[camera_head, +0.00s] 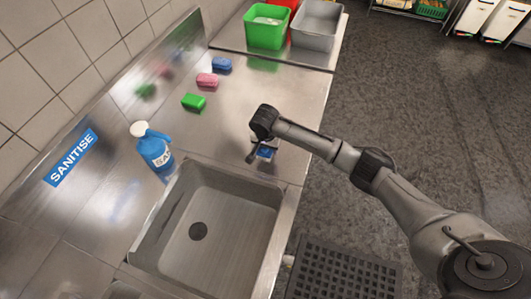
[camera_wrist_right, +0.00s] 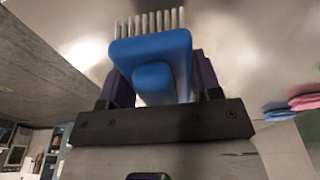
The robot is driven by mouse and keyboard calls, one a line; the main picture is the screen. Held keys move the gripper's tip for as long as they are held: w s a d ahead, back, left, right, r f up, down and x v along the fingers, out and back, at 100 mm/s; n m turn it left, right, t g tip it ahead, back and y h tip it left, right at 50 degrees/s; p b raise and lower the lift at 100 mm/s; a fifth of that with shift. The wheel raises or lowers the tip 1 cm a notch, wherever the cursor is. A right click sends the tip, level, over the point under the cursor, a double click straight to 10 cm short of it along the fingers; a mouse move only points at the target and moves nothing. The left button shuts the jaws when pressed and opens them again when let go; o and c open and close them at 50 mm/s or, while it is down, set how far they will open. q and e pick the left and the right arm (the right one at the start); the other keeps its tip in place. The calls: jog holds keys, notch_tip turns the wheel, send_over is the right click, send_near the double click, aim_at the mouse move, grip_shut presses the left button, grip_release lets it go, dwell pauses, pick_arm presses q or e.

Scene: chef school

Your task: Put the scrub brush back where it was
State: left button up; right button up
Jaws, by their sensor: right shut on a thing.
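The blue scrub brush with pale bristles (camera_wrist_right: 152,58) is between the fingers of my right gripper (camera_wrist_right: 155,90), which is shut on it. In the head view, my right gripper (camera_head: 262,146) is over the steel counter, just beyond the far right corner of the sink. A small blue part of the brush (camera_head: 265,153) shows below it. The wrist and fingers hide most of the brush in the head view. I cannot tell whether the brush touches the counter. My left gripper is not in view.
The sink basin (camera_head: 236,209) is in front. A blue sanitiser bottle (camera_head: 155,152) stands at its left. Green (camera_head: 265,32) and grey (camera_head: 318,27) bins stand at the far end. Counter between the sponges and my gripper is clear.

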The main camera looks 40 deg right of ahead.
jog(key=shift+w+a+f, duration=0.2)
jog(key=shift+a, duration=0.05)
jog(key=shift+f, duration=0.2)
notch_tip(320, 180, down, 4)
jog(key=shift+r, duration=0.2)
jog(key=o, duration=0.8)
jog(key=shift+f, duration=0.15)
jog(key=shift+o, duration=0.2)
